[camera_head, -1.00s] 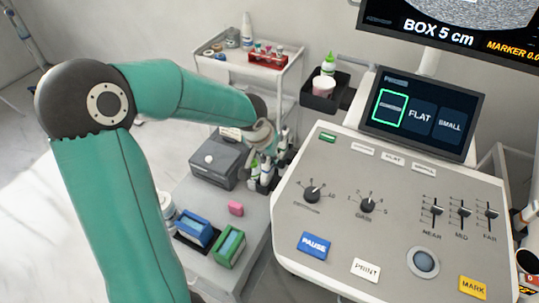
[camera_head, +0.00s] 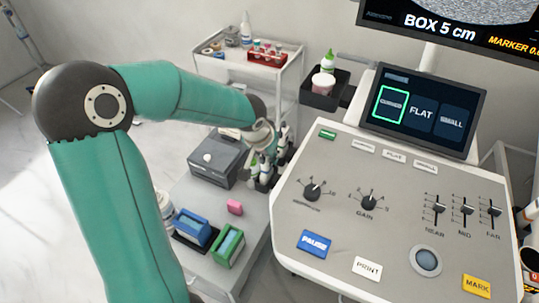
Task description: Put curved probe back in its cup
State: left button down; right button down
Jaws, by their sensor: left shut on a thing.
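My left arm reaches in from the left, and its gripper (camera_head: 262,140) is small and far off, beside the left edge of the console. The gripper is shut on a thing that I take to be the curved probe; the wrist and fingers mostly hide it. White and dark upright items (camera_head: 266,170) stand close together just below and beside the gripper, along the console's side. I cannot make out which of them is the curved probe's cup, or whether the probe touches it. My right gripper is not in view.
The console (camera_head: 385,235) with knobs and sliders fills the right. Its screen (camera_head: 418,110) has the left tile outlined green. A white trolley (camera_head: 280,65) stands behind.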

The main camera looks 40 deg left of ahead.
pick_arm(q)
jog(key=shift+f+b, duration=0.2)
jog(key=shift+b, duration=0.2)
dwell(0.4)
jog(key=c, duration=0.9)
grip_release()
